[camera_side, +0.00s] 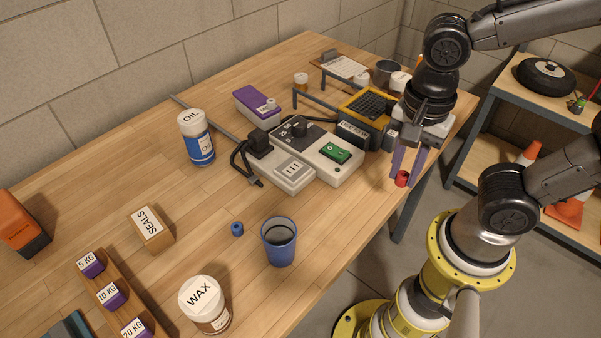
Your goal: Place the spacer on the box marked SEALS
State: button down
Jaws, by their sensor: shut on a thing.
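My gripper (403,178) is shut on a small red spacer (402,179), a short cylinder at its fingertips. It holds it near the table's right edge, at the right of the side view. The box marked SEALS (158,239) is a small brown box with a white label on top. It sits on the table at the lower left, far to the left of my gripper, and nothing is on its top. A small blue ring-like piece (237,229) lies on the table to the right of the box.
A blue cup (279,246) and a WAX jar (209,309) stand at the front. Purple weights (110,295) sit in a wooden rack beside the SEALS box. A blue OIL bottle (199,147) and a grey device with a green switch (317,155) stand between gripper and box.

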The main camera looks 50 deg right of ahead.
jog(key=shift+s, duration=0.1)
jog(key=w+a+r+m, duration=0.1)
jog(key=w+a+r, duration=0.4)
jog(key=w+a, duration=0.3)
jog(key=w+a+r+m, duration=0.2)
jog(key=w+a+r, duration=0.3)
jog(key=w+a, duration=0.3)
jog(key=n, duration=0.2)
send_over(155, 231)
jog(key=f, duration=0.9)
jog(key=s+f, duration=0.1)
jog(key=f, duration=0.4)
jog(key=shift+d, duration=0.25)
jog(key=shift+w+a+f, duration=0.25)
jog(key=shift+w+f, duration=0.1)
jog(key=shift+f, duration=0.15)
jog(key=shift+w+f, duration=0.1)
jog(key=shift+f, duration=1.5)
